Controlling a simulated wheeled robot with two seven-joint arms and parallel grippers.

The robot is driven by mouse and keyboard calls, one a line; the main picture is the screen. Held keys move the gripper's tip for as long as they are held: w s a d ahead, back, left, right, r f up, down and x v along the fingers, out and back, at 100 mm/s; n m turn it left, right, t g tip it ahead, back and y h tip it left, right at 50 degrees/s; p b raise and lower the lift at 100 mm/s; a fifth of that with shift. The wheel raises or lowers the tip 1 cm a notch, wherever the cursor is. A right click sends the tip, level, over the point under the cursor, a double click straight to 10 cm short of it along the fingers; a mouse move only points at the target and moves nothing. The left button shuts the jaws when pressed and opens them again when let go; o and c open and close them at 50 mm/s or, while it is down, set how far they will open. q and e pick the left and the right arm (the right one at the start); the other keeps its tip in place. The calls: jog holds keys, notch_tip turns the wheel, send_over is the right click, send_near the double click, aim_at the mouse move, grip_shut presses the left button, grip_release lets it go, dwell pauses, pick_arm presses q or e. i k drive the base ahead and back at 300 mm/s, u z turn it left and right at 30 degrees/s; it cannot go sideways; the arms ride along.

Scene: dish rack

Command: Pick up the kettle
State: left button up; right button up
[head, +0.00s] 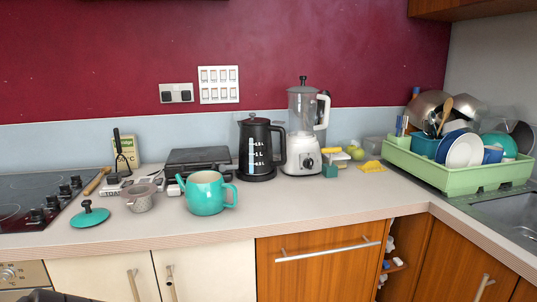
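A black electric kettle (258,152) stands upright on the counter against the back wall, with a white level scale on its front and its handle to the right. A teal teapot (205,195) stands lidless in front and to the left of it, its handle to the right. A teal lid (89,215) lies apart at the left near the hob. Neither of my grippers shows clearly. Only a dark piece, perhaps part of my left arm, shows at the bottom left edge.
A white blender (303,152) stands close right of the kettle. A black flat appliance (197,159) is left of it, and a mesh strainer (139,199) is left of the teapot. A green dish rack (455,177) fills the right. The front middle counter (310,205) is clear.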

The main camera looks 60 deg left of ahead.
aim_at(256, 156)
jog(key=u, duration=1.9)
